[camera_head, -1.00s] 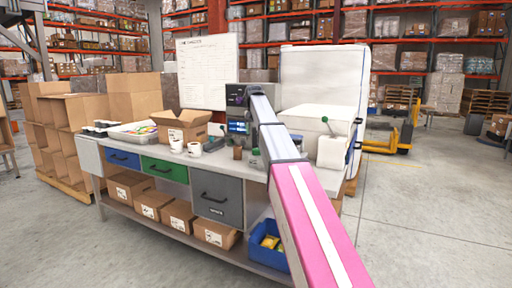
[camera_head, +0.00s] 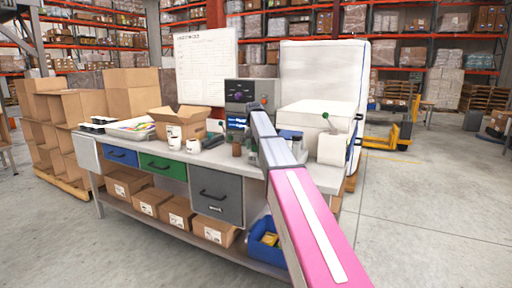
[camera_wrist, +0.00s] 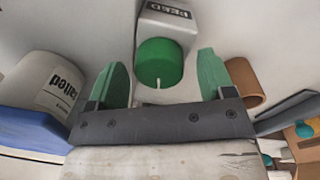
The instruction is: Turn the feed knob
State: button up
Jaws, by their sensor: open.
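The feed knob (camera_wrist: 160,62) is a green round knob with a short white mark at its lower edge in the wrist view. It sits on a pale housing with a dark plate reading "FEED" (camera_wrist: 168,10). My gripper (camera_wrist: 163,72) is open, with one green finger to the left of the knob and one to the right. Gaps show between the knob and both fingers, and nothing is held. I cannot tell how far the knob is in depth. In the head view my arm covers this part of the bench, and I cannot pick out the knob there.
The workbench (camera_head: 222,168) carries an open carton (camera_head: 180,122), a grey machine (camera_head: 240,92) and a white box with a green-tipped lever (camera_head: 303,116).

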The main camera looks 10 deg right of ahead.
jog(key=shift+f, duration=0.25)
jog(key=c, duration=0.9)
